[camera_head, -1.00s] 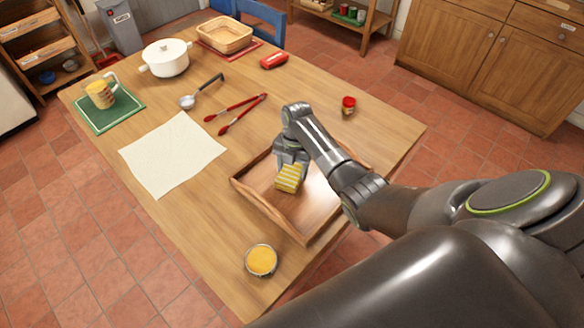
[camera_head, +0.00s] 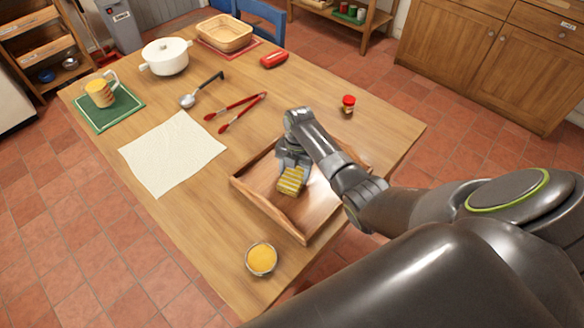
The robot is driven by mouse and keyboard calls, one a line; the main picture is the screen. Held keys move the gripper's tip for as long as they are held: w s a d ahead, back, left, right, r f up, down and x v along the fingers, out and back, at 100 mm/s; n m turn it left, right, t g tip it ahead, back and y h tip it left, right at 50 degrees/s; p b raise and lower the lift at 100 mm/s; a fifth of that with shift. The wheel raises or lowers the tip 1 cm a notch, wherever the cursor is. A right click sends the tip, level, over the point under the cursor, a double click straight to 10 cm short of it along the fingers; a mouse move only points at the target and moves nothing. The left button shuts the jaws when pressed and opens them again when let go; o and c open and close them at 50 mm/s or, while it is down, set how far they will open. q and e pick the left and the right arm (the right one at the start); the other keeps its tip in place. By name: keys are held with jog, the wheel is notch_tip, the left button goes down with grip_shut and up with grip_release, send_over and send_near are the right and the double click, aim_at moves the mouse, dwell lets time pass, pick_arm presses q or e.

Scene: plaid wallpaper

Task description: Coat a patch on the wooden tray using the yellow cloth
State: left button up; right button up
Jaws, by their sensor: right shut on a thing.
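A wooden tray (camera_head: 266,203) with raised sides lies near the right edge of the table. My right gripper (camera_head: 290,168) points down into it and is shut on a yellow-and-white striped cloth (camera_head: 291,182). The cloth is at the tray floor; I cannot tell whether it presses on it. The forearm hides the tray's right part. A shiny area shows on the tray floor just right of the cloth. A small round bowl with yellow-orange contents (camera_head: 261,259) stands near the tray's front corner. My left gripper is not in view.
On the wooden table (camera_head: 205,225) lie a white cloth (camera_head: 172,155), red tongs (camera_head: 238,110) and a ladle (camera_head: 200,92). A white pot (camera_head: 166,57), a measuring jug (camera_head: 101,91) on a green mat, a basket (camera_head: 224,34) and a red-lidded jar (camera_head: 348,105) stand farther off.

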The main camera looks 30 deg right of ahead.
aim_at(312, 194)
jog(key=shift+s+d+r+p, duration=0.1)
jog(key=shift+s+d+p, duration=0.2)
jog(key=shift+s+p, duration=0.55)
jog(key=shift+s+d+r+p, duration=0.1)
jog(key=shift+s+d+p, duration=0.25)
jog(key=shift+s+p, duration=0.4)
jog(key=shift+s+d+r+p, duration=0.1)
jog(key=shift+s+d+p, duration=0.2)
jog(key=shift+s+p, duration=0.55)
jog(key=shift+s+d+f+p, duration=0.15)
jog(key=shift+s+p, duration=0.1)
jog(key=shift+s, duration=0.25)
jog(key=shift+s+d+f+p, duration=0.15)
jog(key=shift+s+p, duration=0.1)
jog(key=shift+s, duration=0.25)
